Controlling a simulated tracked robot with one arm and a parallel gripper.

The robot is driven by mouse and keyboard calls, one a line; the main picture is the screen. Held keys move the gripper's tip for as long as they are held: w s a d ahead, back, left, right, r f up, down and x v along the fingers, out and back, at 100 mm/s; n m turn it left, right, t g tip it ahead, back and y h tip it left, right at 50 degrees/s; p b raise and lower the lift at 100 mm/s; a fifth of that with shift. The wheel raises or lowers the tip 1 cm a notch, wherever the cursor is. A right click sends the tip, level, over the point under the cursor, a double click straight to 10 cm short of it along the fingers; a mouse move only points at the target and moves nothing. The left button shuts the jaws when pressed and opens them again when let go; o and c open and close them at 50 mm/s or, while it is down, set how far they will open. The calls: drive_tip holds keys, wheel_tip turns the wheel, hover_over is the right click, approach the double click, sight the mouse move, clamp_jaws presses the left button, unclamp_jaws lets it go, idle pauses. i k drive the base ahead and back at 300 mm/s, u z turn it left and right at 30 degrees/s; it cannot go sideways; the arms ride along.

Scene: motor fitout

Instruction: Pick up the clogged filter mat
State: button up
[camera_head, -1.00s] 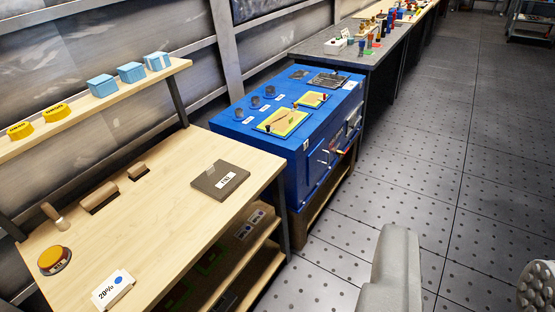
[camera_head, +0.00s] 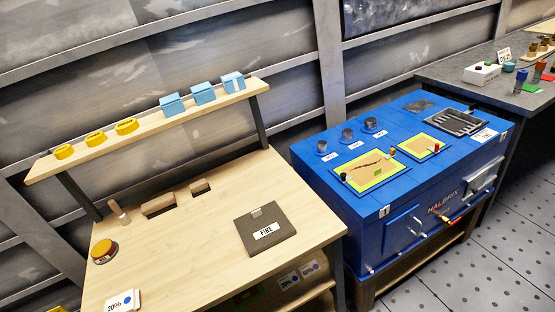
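A dark grey-brown square mat (camera_head: 272,222) lies flat on the wooden workbench, near its right edge. It has a white label that seems to read "FINE" and a small light tab at its back edge. On top of the blue machine (camera_head: 350,225), a dark framed insert with pale slots (camera_head: 457,122) sits at the back right, and a plain dark square (camera_head: 419,105) lies beside it. I cannot tell which of these is the clogged filter mat. My gripper is not in view.
The wooden workbench (camera_head: 190,250) holds an orange-yellow button (camera_head: 103,249), wooden blocks (camera_head: 158,205) and a white card (camera_head: 123,303). Its raised shelf (camera_head: 150,131) carries yellow pieces and blue boxes (camera_head: 203,94). Tiled floor (camera_head: 500,255) is open at the right.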

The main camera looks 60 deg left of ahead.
sight(259, 230)
drive_tip(key=u, duration=0.7)
drive_tip(key=i, duration=1.15)
drive_tip(key=u, duration=0.9)
